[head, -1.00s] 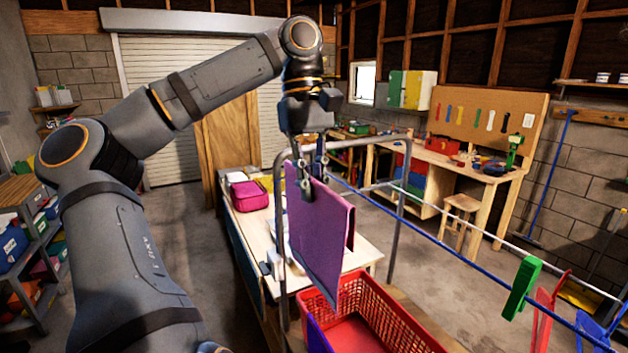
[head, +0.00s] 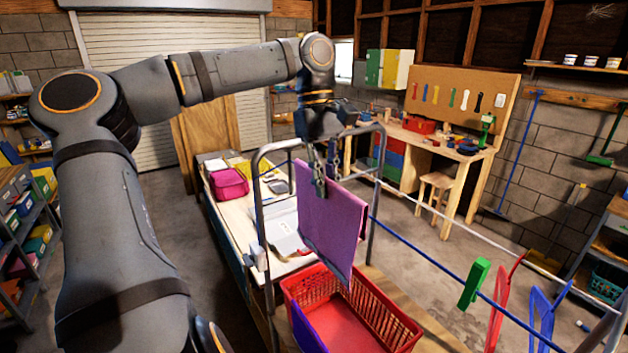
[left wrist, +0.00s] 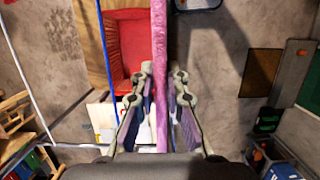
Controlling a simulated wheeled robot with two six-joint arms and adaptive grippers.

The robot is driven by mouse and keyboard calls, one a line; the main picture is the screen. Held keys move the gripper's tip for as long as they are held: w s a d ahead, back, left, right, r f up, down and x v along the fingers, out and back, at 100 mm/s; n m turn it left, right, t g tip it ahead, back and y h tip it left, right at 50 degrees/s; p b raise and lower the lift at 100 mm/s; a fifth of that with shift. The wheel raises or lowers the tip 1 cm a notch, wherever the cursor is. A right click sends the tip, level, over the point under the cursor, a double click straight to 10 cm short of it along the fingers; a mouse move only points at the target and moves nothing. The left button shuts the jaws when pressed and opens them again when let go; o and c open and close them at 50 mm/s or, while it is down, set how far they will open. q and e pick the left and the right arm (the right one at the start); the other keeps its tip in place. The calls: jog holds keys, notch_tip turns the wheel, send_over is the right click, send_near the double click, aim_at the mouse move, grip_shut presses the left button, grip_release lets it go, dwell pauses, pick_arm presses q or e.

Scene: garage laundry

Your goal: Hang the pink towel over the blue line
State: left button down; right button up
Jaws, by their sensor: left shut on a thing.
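The pink towel (head: 332,225) hangs folded from my left gripper (head: 320,185), which is shut on its top edge. In the left wrist view the towel (left wrist: 160,50) is a thin pink strip between the fingers of the gripper (left wrist: 159,95). The blue line (head: 430,250) runs from the towel's right edge toward the lower right; behind the towel it is hidden. In the left wrist view the blue line (left wrist: 104,45) passes left of the towel with a gap between them. My right gripper is not in view.
A red basket (head: 405,335) stands below the towel. A grey metal frame (head: 372,200) stands around it. A table (head: 232,222) holds a pink pouch.

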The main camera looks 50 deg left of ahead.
pick_arm(q)
jog(key=shift+w+d, duration=0.2)
jog(key=shift+w, duration=2)
jog(key=shift+w+d, duration=0.2)
jog(key=shift+w, duration=1.95)
jog(key=shift+x, duration=0.8)
jog(key=shift+a+f+b, duration=0.2)
jog(key=shift+f+b, duration=0.35)
jog(key=shift+f, duration=2.8)
jog(key=c, duration=1.3)
grip_release()
jog(key=v, duration=1.2)
